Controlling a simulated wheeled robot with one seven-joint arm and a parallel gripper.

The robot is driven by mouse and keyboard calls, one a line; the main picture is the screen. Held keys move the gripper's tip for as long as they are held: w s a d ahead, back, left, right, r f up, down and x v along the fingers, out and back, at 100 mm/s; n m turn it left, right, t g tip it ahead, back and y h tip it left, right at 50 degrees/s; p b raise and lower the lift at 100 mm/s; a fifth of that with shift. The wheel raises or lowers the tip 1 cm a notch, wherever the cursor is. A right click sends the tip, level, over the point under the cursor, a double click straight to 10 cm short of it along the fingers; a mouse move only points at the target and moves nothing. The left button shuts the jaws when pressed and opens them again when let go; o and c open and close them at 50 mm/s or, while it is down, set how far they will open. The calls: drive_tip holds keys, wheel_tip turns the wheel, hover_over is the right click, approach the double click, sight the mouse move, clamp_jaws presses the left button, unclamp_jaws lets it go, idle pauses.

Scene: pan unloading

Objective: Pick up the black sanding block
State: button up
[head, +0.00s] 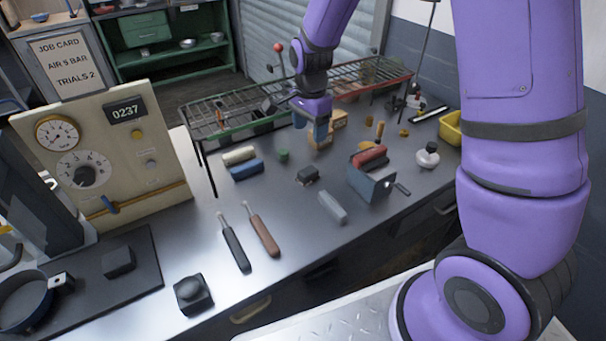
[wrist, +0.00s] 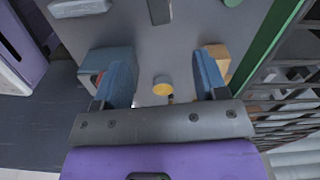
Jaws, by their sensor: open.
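A small black block (head: 307,176) lies on the grey bench top, left of the blue-grey box; it matches the black sanding block. It also shows at the top edge of the wrist view (wrist: 159,11), partly cut off. Another dark block (head: 118,261) sits on the black mat at the left. My gripper (head: 310,127) is open and empty above the far part of the bench, beyond the small black block, near a wooden block (head: 328,138). Its two blue fingers stand apart in the wrist view (wrist: 165,78), with a yellow-topped round piece (wrist: 162,86) seen between them.
The blue-grey box (head: 371,184) with red pieces stands right of the black block. A light grey block (head: 332,207) lies nearer me. Blue and cream cylinders (head: 245,169) lie to the left. A wire rack (head: 232,112) runs along the back. Bare bench surrounds the black block.

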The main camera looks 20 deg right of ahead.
sight(309, 170)
wheel_tip(309, 170, down, 14)
drive_tip(key=shift+f, duration=0.25)
idle(0.5)
drive_tip(key=c, duration=0.9)
